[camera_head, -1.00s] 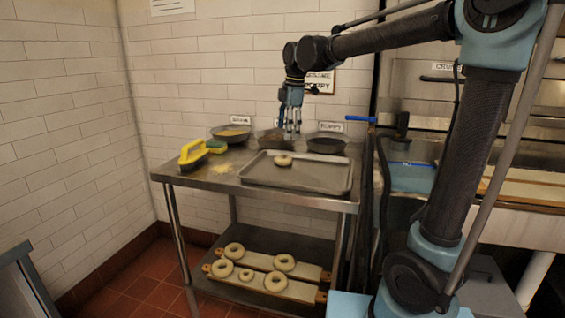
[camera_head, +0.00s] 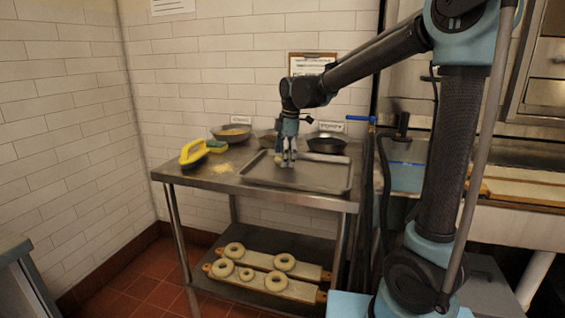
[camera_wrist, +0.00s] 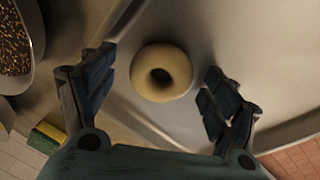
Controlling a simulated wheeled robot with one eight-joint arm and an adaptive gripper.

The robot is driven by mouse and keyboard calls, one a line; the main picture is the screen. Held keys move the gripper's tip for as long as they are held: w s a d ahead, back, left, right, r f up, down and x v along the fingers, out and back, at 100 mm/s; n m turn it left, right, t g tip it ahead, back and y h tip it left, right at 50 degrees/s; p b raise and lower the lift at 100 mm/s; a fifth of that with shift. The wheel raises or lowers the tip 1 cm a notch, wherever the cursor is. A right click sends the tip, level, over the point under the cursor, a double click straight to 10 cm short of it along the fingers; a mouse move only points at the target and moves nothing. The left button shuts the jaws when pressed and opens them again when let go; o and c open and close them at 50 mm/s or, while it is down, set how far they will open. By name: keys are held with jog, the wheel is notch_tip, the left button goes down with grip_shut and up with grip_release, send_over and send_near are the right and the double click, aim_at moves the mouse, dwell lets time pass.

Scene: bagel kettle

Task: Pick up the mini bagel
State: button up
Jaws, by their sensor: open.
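A small pale ring-shaped bagel (camera_wrist: 181,66) lies on the metal tray (camera_wrist: 225,35) in the wrist view. My gripper (camera_wrist: 160,68) is open, with one finger on each side of the bagel and visible gaps between fingers and bagel. In the head view my gripper (camera_head: 286,164) points straight down over the left part of the tray (camera_head: 325,177) and mostly hides the bagel. Several more bagels lie on boards on the lower shelf, among them a smaller one (camera_head: 246,274); which is the mini bagel I cannot tell for sure.
Dark pans (camera_head: 326,143) stand behind the tray against the tiled wall. A yellow-handled brush (camera_head: 192,153) lies left of it. In the wrist view a bowl of seeds (camera_wrist: 14,45) is at upper left. The right part of the tray is clear.

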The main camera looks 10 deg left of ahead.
jog(key=c, duration=1.1)
jog(key=shift+r, duration=0.1)
notch_tip(320, 180, up, 10)
jog(key=shift+f, duration=0.1)
